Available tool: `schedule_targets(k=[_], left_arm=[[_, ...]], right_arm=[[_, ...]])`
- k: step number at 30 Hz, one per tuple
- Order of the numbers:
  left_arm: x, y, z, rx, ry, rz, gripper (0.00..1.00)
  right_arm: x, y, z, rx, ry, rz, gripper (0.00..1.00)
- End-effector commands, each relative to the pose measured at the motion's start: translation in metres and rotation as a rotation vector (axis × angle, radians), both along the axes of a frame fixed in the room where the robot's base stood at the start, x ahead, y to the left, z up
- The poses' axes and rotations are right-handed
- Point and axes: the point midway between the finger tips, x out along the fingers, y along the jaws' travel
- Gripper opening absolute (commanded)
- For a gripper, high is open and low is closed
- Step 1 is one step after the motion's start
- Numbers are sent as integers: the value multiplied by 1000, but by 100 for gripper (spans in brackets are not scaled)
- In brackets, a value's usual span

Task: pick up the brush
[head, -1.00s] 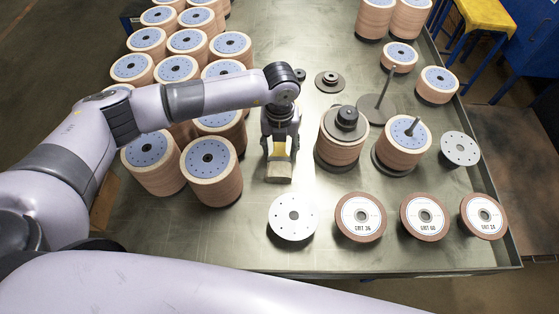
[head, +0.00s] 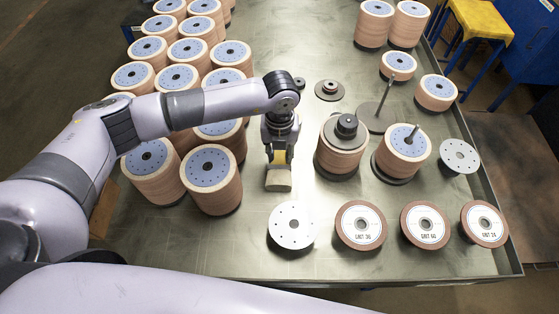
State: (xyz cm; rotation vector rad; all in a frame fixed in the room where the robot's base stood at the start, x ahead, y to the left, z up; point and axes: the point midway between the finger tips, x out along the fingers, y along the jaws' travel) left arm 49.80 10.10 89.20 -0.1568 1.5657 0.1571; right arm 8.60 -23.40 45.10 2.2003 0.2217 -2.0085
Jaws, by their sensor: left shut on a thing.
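The brush (head: 278,181) is a pale, blocky piece with a yellow part above it. It is in the middle of the metal table in the head view, just above a grey perforated disc. My left gripper (head: 279,156) points down from above and is shut on the brush at its yellow part. The fingers hide some of the brush. I cannot tell whether its underside touches the table. My right gripper is out of view.
Stacks of flap discs (head: 210,180) stand close on the left. A disc stack (head: 340,158) stands on the right. The perforated disc (head: 293,227) and several labelled discs (head: 361,226) lie along the front. The table's front left (head: 230,245) is clear.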

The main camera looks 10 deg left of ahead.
Motion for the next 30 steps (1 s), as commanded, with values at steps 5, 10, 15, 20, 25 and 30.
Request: schedule_targets(k=[5,10,15,20,25,30], left_arm=[[1,-1,11,-2,-4,0,0],[2,0,37,-3,-7,-1,0],[2,0,82,-3,-8,-2,0],[2,0,127,-3,-8,-1,0],[1,0,165,-1,-5,0,0],[1,0,189,0,-3,-1,0]], right_arm=[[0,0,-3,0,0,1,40],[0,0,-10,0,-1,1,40],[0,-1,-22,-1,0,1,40],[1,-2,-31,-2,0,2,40],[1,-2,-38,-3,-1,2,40],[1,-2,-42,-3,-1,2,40]])
